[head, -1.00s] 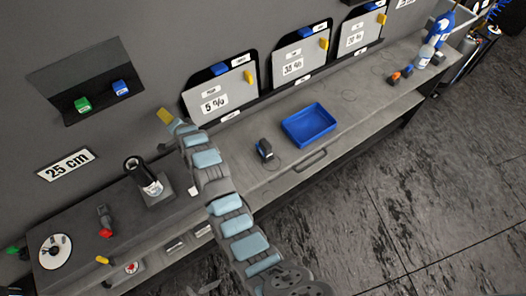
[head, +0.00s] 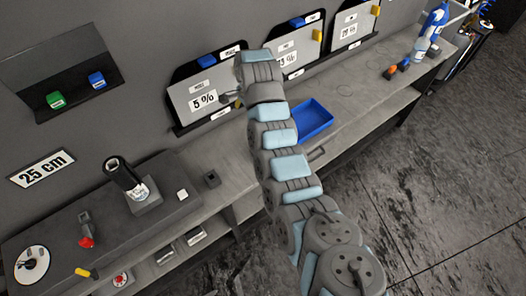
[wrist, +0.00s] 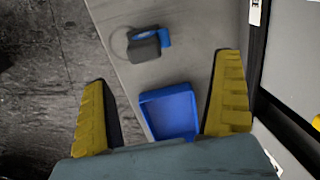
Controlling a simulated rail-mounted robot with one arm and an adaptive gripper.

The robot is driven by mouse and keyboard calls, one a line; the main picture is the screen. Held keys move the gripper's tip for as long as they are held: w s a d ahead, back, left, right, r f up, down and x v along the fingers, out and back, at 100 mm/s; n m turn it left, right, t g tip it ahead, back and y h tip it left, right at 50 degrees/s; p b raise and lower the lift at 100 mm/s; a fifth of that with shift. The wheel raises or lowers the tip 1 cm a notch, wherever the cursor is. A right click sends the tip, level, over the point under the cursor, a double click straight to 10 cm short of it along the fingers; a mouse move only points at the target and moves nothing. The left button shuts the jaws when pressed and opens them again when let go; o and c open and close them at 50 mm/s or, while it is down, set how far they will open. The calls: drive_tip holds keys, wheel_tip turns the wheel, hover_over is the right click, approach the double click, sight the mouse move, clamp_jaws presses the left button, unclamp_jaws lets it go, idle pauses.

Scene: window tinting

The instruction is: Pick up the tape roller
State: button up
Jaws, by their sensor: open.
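A dark grey and blue tool (wrist: 146,45), which looks like the tape roller, lies on the grey bench top in the wrist view, beside a faint ring mark. In the head view my arm hides it. My gripper (wrist: 164,68) is open and empty, its yellow fingers wide apart above the bench. The tool lies beyond the fingertips, toward the top of the wrist picture, apart from both.
An empty blue tray (head: 314,121) stands on the bench; in the wrist view it shows between the fingers (wrist: 168,112). Panels such as the 5 % one (head: 205,98) stand along the wall. A small dark block (head: 211,180) and a white cube (head: 182,195) lie left of my arm.

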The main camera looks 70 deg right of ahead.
drive_tip(key=shift+g, duration=0.4)
drive_tip(key=s+f+b, duration=0.1)
drive_tip(key=f+b, duration=0.1)
drive_tip(key=s+d+f+b, duration=0.1)
drive_tip(key=s+f, duration=0.1)
drive_tip(key=shift+s+f+b, duration=0.1)
drive_tip(key=shift+f+b, duration=0.15)
drive_tip(key=shift+b, duration=0.1)
drive_tip(key=shift+f+p, duration=0.45)
drive_tip(key=shift+f, duration=3)
drive_tip(key=shift+a+f, duration=0.15)
drive_tip(key=shift+f, duration=0.55)
drive_tip(key=shift+a+f, duration=0.15)
drive_tip(key=shift+f, duration=1.6)
drive_tip(key=c, duration=1.4)
